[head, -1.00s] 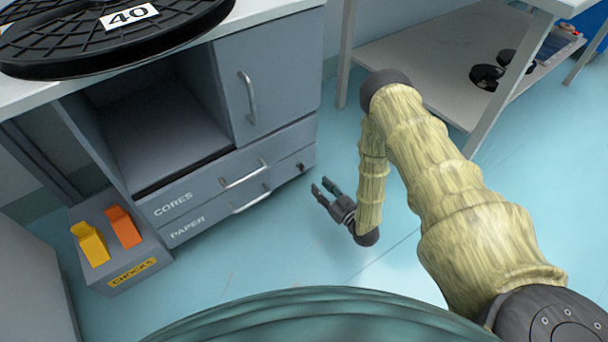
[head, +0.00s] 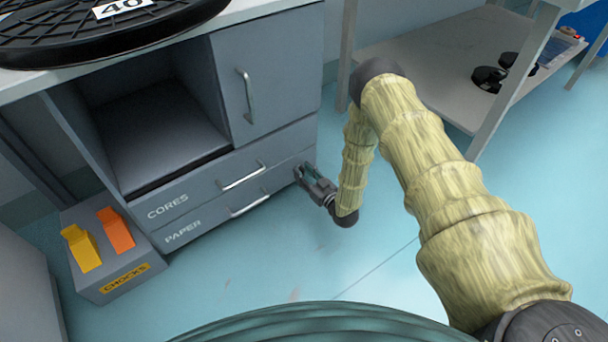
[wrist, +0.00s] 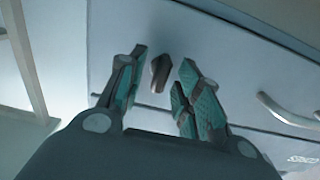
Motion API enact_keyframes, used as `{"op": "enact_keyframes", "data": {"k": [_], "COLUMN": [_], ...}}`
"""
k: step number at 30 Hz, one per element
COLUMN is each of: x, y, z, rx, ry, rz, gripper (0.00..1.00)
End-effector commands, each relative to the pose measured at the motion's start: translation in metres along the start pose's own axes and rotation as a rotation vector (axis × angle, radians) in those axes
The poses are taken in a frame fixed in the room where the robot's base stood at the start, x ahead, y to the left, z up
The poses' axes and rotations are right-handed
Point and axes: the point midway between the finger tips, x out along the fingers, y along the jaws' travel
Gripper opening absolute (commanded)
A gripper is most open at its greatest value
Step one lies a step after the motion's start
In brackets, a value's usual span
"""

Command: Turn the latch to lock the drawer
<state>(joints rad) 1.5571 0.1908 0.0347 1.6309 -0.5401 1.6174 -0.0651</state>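The grey cabinet has a drawer marked PAPER (head: 190,232) at the bottom, flush with the front. The latch (wrist: 160,72) is a small dark knob on the drawer front; in the wrist view it stands between my fingertips, slightly tilted. My gripper (head: 302,172) is at the right end of the drawer front in the head view and hides the latch there. In the wrist view my gripper (wrist: 158,76) is open, with a finger on each side of the latch and visible gaps to it.
The CORES drawer (head: 205,195) sits above, also closed. The PAPER drawer's bar handle (head: 250,205) is left of my gripper. A box of chocks (head: 125,278) stands on the floor at left. A shelf table (head: 420,75) stands behind my arm.

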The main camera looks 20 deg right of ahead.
Motion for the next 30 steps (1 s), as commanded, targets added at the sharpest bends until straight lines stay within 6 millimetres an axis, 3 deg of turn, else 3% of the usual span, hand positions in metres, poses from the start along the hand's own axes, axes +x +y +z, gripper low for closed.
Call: {"op": "enact_keyframes", "data": {"k": [5,11,12,23,30], "x": [0.0002,0.0001,0.0002,0.0007,0.0009], "y": [-0.0001,-0.0001,-0.0001,-0.0010,-0.0021], "z": [-0.0003,-0.0003,-0.0003,-0.0020,-0.0040], "rx": [0.000,0.000,0.000,-0.029,-0.154], "ry": [0.000,0.000,0.000,0.001,0.000], "rz": [0.000,0.000,0.000,-0.001,-0.003], "gripper": [0.34,0.01,0.00,0.00,0.00]}}
